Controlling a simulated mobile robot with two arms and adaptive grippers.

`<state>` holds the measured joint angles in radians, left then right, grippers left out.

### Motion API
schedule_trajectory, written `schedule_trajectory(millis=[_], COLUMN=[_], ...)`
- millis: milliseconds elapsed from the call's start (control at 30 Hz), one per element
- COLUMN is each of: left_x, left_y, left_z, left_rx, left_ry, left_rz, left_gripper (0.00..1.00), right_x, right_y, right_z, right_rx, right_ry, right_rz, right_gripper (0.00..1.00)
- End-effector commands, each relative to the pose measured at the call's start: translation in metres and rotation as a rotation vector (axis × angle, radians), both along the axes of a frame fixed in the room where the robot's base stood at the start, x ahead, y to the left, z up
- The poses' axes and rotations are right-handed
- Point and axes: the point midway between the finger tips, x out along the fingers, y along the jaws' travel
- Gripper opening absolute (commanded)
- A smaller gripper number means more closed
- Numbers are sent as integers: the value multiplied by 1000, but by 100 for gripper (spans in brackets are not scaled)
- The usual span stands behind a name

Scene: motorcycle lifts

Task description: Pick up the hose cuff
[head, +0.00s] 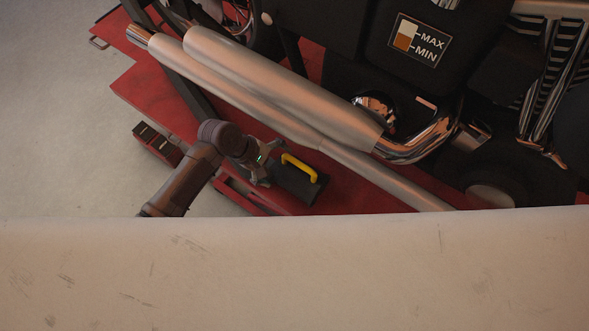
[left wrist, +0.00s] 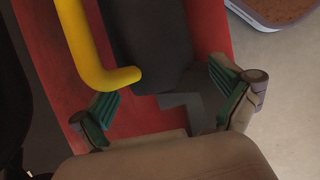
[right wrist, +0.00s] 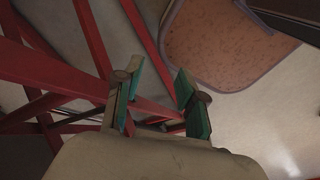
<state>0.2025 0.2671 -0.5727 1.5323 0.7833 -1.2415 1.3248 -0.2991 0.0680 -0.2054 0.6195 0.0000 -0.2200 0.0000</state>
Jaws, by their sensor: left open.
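I cannot make out a piece that is clearly the hose cuff. A dark block (head: 297,186) with a yellow bar handle (head: 300,168) lies on the red lift deck below the exhaust pipes. The block (left wrist: 150,45) and the yellow handle (left wrist: 90,45) also show in the left wrist view. My left gripper (head: 264,165) is open beside the block's left end, and its fingers (left wrist: 165,88) are spread with nothing gripped. My right gripper (right wrist: 158,75) shows only in its wrist view, with fingers apart and empty.
The motorcycle's silver exhaust pipes (head: 270,85) run just above the block. The red lift deck (head: 150,92) ends at grey floor on the left. A pale scuffed surface (head: 300,270) fills the foreground. Red bars (right wrist: 90,40) and a brown-topped piece (right wrist: 215,40) lie beyond my right gripper.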

Motion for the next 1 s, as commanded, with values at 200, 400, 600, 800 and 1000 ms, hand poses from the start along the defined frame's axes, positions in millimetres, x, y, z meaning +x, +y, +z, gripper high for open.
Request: schedule_trajectory(millis=[200,400,600,800,1000], left_x=[1,2,2,1,0], left_y=[-17,-19,-19,-19,-19], left_z=[-22,-27,-27,-27,-27], left_rx=[-1,-1,-1,1,0], left_ry=[2,-2,-2,1,3], left_rz=[-1,-1,-1,-3,-4], left_gripper=[100,100,83,50,35], right_x=[1,1,1,1,0], right_y=[-2,-16,-19,-16,-8], right_z=[7,8,7,7,7], right_rx=[-2,-19,-22,-19,-9], right_ry=[-1,-2,-2,-1,0], right_rz=[2,-1,-3,-3,-4], right_gripper=[40,40,40,40,40])
